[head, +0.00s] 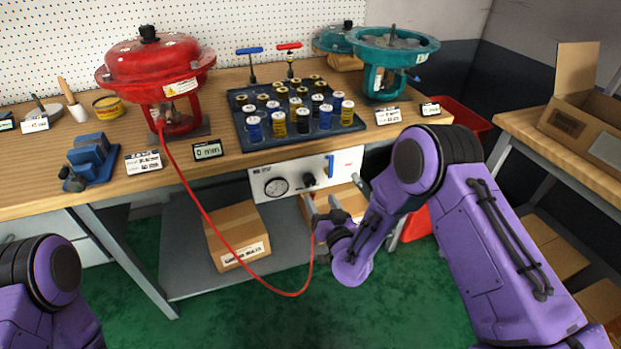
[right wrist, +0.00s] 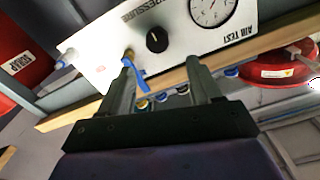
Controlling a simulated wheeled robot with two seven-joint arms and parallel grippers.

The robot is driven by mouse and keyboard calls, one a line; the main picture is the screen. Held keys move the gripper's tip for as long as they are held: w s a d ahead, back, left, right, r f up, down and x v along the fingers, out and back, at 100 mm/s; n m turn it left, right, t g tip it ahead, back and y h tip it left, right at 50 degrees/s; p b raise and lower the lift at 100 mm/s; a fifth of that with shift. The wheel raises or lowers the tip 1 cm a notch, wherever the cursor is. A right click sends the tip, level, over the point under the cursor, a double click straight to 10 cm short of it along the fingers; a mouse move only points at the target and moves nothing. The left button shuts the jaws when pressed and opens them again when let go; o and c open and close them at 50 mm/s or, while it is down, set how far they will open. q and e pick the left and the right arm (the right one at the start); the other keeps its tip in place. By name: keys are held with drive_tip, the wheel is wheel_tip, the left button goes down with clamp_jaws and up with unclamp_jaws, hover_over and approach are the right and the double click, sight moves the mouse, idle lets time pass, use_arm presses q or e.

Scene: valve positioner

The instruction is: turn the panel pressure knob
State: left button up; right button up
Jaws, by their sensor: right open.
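The white air test panel (head: 256,186) hangs under the front edge of the workbench. Its black pressure knob (head: 308,180) sits right of the round gauge (head: 276,186) and left of a blue lever (head: 330,165). In the right wrist view the knob (right wrist: 157,39) shows a pale pointer line, and the blue lever (right wrist: 135,75) is by the left finger. My right gripper (head: 324,203) is open and empty just below and in front of the knob. Its fingers (right wrist: 160,64) point at the panel, apart from the knob. My left gripper is out of view; only the left arm shows.
A red hose (head: 205,215) loops from the red actuator (head: 155,75) down past the right gripper. Cardboard boxes (head: 235,235) stand on the shelf below the panel. A tray of spools (head: 255,145) and a teal actuator (head: 390,55) stand on the benchtop.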

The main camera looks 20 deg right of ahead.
sight(311, 182)
drive_tip(key=w, duration=0.9)
drive_tip(key=shift+w+a+f, duration=0.1)
drive_tip(key=shift+f, duration=0.1)
drive_tip(key=c, duration=1)
